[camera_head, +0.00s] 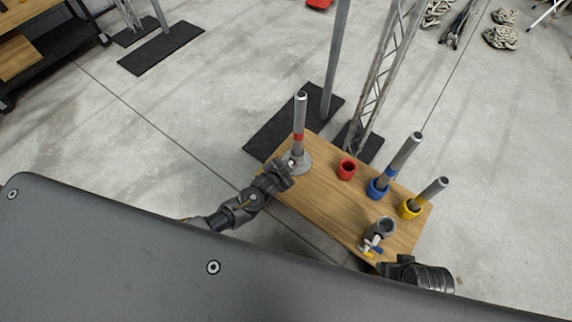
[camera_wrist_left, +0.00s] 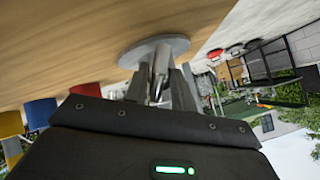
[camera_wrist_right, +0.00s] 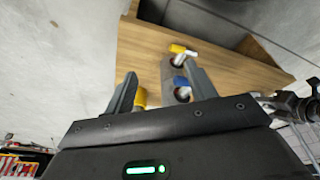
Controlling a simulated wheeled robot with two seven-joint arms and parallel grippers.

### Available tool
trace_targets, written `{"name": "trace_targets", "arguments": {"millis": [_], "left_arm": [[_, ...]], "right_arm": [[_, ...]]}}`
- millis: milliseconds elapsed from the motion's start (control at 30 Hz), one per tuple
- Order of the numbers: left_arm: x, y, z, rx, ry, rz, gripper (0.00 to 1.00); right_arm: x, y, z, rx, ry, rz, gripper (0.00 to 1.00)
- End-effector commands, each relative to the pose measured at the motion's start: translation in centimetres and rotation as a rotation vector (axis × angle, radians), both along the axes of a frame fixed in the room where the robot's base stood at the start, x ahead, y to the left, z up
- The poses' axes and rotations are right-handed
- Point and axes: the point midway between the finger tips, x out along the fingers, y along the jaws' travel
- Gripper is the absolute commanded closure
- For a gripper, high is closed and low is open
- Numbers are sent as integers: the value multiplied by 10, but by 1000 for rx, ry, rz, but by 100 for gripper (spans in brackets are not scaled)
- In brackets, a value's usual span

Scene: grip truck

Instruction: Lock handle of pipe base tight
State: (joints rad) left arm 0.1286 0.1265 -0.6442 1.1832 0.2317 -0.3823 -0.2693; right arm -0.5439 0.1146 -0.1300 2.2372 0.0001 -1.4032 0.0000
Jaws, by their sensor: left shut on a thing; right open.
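The pipe base (camera_head: 297,163) is a grey round plate at the left end of the wooden table. A grey pipe with a red band (camera_head: 299,120) stands upright in it. The plate also shows in the left wrist view (camera_wrist_left: 140,50), upside down. My left gripper (camera_head: 287,170) is at the base, its fingers (camera_wrist_left: 160,85) shut around a shiny metal part just above the plate. I cannot tell whether that part is the handle or the socket. My right gripper (camera_head: 383,268) is open at the table's right front, with its fingers (camera_wrist_right: 162,92) empty.
A grey clamp (camera_head: 383,227) with blue and yellow handles lies near my right gripper. A truss (camera_head: 383,75) stands behind.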

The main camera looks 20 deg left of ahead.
Motion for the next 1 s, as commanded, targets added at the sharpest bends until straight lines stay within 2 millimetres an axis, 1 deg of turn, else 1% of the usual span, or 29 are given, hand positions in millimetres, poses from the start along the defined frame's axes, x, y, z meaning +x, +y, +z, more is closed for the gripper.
{"name": "trace_targets", "arguments": {"millis": [200, 367, 600, 900, 1000], "left_arm": [[0, -1, 0, 191, -77, 3, 98], [0, -3, -2, 331, -133, 1, 98], [0, -5, -4, 517, -208, 2, 98], [0, -5, -3, 671, -272, 2, 98], [0, -6, -3, 701, -285, 2, 98]], "right_arm": [[1, 0, -4, 0, 2, 1, 44], [0, 0, -1, 1, -3, 0, 44], [-4, -1, 20, 1, -17, -1, 44], [-13, -3, 47, 1, -30, -3, 44], [-8, 0, 49, 8, -63, 6, 44]]}}
